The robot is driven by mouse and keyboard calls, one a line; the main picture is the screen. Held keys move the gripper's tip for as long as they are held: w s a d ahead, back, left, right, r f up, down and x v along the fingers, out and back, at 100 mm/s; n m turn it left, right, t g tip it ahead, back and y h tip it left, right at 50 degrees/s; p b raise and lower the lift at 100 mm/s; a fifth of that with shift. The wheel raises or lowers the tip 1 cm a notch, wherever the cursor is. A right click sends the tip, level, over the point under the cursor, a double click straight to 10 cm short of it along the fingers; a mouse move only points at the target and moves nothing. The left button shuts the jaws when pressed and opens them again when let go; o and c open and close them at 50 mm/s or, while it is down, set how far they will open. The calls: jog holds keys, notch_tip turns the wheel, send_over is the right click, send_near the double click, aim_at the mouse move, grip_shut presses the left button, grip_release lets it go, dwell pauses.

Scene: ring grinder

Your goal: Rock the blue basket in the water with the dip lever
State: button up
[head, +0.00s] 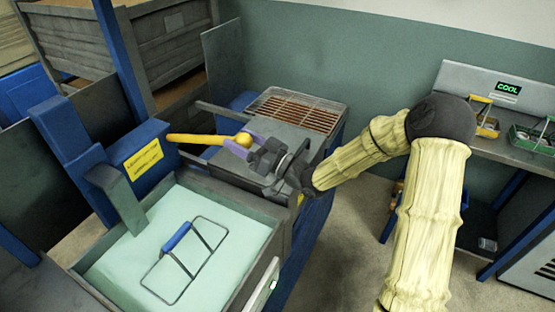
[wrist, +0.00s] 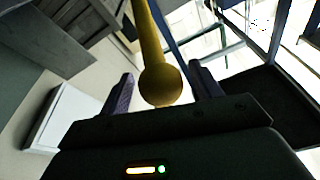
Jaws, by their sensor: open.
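The dip lever (head: 200,139) is a yellow rod with a ball end, sticking out to the right from a blue post (head: 105,165) with a yellow label. In the wrist view its yellow ball (wrist: 160,84) sits between the two purple fingers of my gripper (wrist: 160,92), with a gap on each side. My gripper (head: 246,145) is open at the ball end in the head view. The blue basket (head: 177,236), a wire frame with a blue handle grip, shows in the pale green water (head: 125,268) of the tank. How deep its lower part goes is hidden.
The grey tank rim (head: 256,255) lies below and left of my arm. A wire rack (head: 300,110) stands behind my gripper. On the right, a bench (head: 525,155) holds a yellow-handled basket (head: 484,122) and a green-handled basket (head: 535,137) below a COOL display (head: 507,88).

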jog(key=b+v, duration=0.2)
jog(key=v, duration=1.4)
jog(key=w+d+f+m+g+h, duration=0.15)
jog(key=d+f+m+h, duration=0.35)
jog(key=f+h, duration=0.7)
jog(key=s+d+r+m+g+h, duration=0.1)
jog(key=s+d+m+g+h, duration=0.1)
jog(key=s, duration=0.5)
jog(key=s+d+r+m+g+h, duration=0.1)
jog(key=s+g+h, duration=0.3)
jog(key=s, duration=0.4)
jog(key=shift+d+r+m, duration=0.4)
jog(key=shift+d+r, duration=0.25)
jog(key=shift+r, duration=0.05)
